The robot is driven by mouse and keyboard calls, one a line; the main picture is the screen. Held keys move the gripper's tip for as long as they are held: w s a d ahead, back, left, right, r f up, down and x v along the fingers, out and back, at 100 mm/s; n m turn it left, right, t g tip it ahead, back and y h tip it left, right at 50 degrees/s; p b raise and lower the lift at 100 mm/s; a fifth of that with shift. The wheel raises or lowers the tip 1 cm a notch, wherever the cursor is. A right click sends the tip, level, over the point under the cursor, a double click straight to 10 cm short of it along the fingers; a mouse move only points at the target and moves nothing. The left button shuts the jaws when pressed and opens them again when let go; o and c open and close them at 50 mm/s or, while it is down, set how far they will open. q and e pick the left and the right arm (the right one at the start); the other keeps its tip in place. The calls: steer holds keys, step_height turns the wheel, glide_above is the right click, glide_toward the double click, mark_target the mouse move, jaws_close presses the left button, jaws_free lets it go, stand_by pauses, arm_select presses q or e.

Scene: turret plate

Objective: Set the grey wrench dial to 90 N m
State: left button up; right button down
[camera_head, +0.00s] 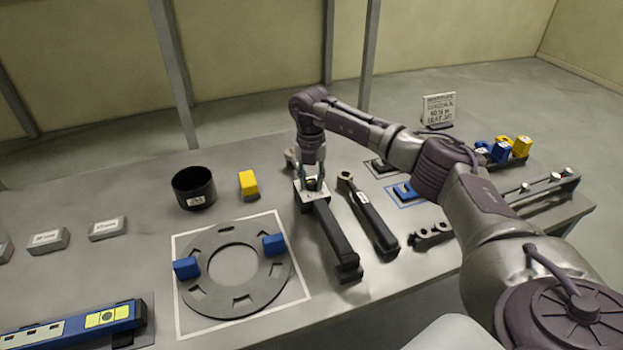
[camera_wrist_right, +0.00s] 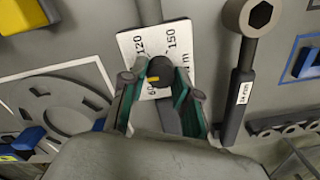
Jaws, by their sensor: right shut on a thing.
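The grey wrench (camera_head: 330,238) lies on the table with its handle toward the front edge. Its white dial plate (camera_head: 299,190) is under my right gripper (camera_head: 313,183). In the right wrist view the dial plate (camera_wrist_right: 128,40) shows 120, 150 and what looks like 60. My right gripper (camera_wrist_right: 160,88) is shut on the black dial knob (camera_wrist_right: 160,67), a green-lined finger on each side. The knob's yellow mark (camera_wrist_right: 153,78) points left, above the 60; the fingers hide part of the scale. I cannot read an exact setting. My left gripper is not in view.
A second wrench (camera_head: 372,217) lies close to the right. A grey ring plate (camera_head: 205,300) with blue blocks (camera_head: 274,244) lies left. A black bowl (camera_head: 194,188) and yellow block (camera_head: 248,183) stand behind it. Sockets (camera_head: 432,236) lie front right; a sign (camera_head: 438,109) stands at the back.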

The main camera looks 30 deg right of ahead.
mark_target(311, 182)
steer(key=c, duration=0.8)
jaws_free()
steer(key=shift+c, duration=0.2)
step_height(311, 182, up, 12)
